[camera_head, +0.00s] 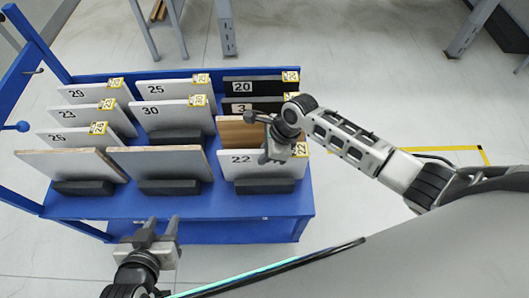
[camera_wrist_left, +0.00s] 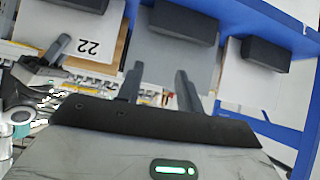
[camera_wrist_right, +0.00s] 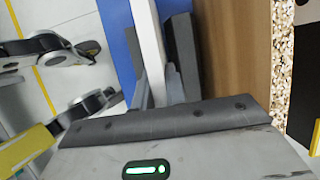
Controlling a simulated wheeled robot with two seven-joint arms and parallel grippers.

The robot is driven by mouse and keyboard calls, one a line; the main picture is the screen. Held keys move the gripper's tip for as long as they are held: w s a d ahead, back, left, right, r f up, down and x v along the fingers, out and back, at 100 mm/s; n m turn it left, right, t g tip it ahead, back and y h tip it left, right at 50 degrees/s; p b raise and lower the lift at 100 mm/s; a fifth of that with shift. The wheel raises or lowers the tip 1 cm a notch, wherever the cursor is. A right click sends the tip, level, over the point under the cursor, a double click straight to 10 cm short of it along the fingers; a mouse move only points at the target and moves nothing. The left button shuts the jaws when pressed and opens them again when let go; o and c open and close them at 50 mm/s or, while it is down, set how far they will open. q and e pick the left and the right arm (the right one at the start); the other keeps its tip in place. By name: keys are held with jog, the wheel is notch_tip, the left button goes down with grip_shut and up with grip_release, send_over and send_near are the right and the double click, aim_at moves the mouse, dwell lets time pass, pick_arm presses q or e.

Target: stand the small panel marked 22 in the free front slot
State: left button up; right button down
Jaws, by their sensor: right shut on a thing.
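The white panel marked 22 (camera_head: 236,168) is upright at the front right of the blue rack (camera_head: 200,205), above and behind a dark slot block (camera_head: 258,186). I cannot tell whether its lower edge sits fully in the slot. My right gripper (camera_head: 272,155) is shut on its top edge near the right end; the panel's edge also shows between the fingers in the right wrist view (camera_wrist_right: 149,45). The panel appears upside down in the left wrist view (camera_wrist_left: 92,46). My left gripper (camera_head: 156,232) is open and empty in front of the rack's front edge.
Two wood-edged panels stand front left (camera_head: 72,162) and front middle (camera_head: 162,160). A brown panel (camera_head: 236,130) stands close behind panel 22. Several numbered white and black panels fill the rows behind. A blue side frame (camera_head: 25,75) bounds the left.

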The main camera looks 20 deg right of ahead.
jog(key=c, duration=1.4)
grip_release()
jog(key=shift+f, duration=0.1)
jog(key=shift+c, duration=0.2)
jog(key=p+v, duration=0.2)
jog(key=v, duration=1)
jog(key=s+a+f+n+t, duration=0.35)
jog(key=f+n, duration=0.25)
jog(key=n, duration=0.4)
jog(key=s+d+n+t+h, duration=0.1)
jog(key=s+n+t, duration=0.4)
jog(key=n, duration=0.8)
jog(key=shift+s+d+r+n+h, duration=0.3)
jog(key=shift+s+d, duration=0.4)
jog(key=shift+s, duration=0.9)
